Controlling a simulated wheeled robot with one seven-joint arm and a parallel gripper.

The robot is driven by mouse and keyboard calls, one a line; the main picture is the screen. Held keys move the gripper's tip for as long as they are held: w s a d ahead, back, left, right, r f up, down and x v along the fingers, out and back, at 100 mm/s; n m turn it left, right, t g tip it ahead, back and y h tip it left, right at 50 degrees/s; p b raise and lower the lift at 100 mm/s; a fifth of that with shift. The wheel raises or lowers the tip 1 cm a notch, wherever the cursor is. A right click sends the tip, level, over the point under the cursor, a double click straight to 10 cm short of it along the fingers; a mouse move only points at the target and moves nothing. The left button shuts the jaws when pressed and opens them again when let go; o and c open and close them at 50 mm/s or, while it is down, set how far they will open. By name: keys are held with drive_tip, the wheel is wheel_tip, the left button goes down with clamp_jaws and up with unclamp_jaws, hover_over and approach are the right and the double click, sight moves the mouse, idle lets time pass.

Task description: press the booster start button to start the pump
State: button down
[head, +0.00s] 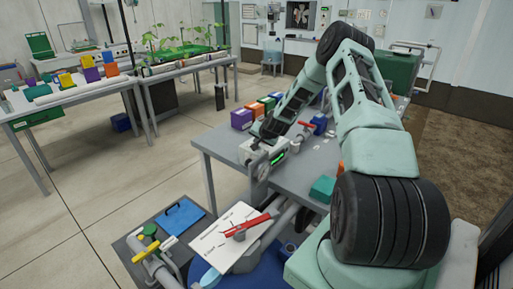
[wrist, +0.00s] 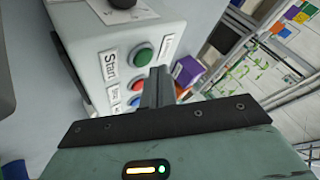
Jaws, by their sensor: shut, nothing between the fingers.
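In the wrist view a pale control box carries a green button (wrist: 142,56) beside a label (wrist: 111,64) reading "Start". A red button (wrist: 137,84) and a blue button (wrist: 134,102) sit below it. My gripper (wrist: 160,72) is shut and empty, its fingers pointing toward the box. The fingertips show just below and right of the green button, close to the red one. I cannot tell whether they touch the panel. In the head view my arm reaches over the grey table, and the fingertips and buttons cannot be made out.
A black knob (wrist: 122,3) sits at the box's top edge.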

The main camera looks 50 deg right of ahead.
drive_tip(key=shift+f+b, duration=0.4)
drive_tip(key=shift+f+b, duration=0.4)
idle(0.5)
idle(0.4)
drive_tip(key=shift+r+p, duration=0.35)
drive_tip(key=shift+r, duration=0.45)
drive_tip(key=shift+r, duration=0.15)
drive_tip(key=shift+r+p, duration=1.3)
drive_tip(key=shift+r, duration=1.1)
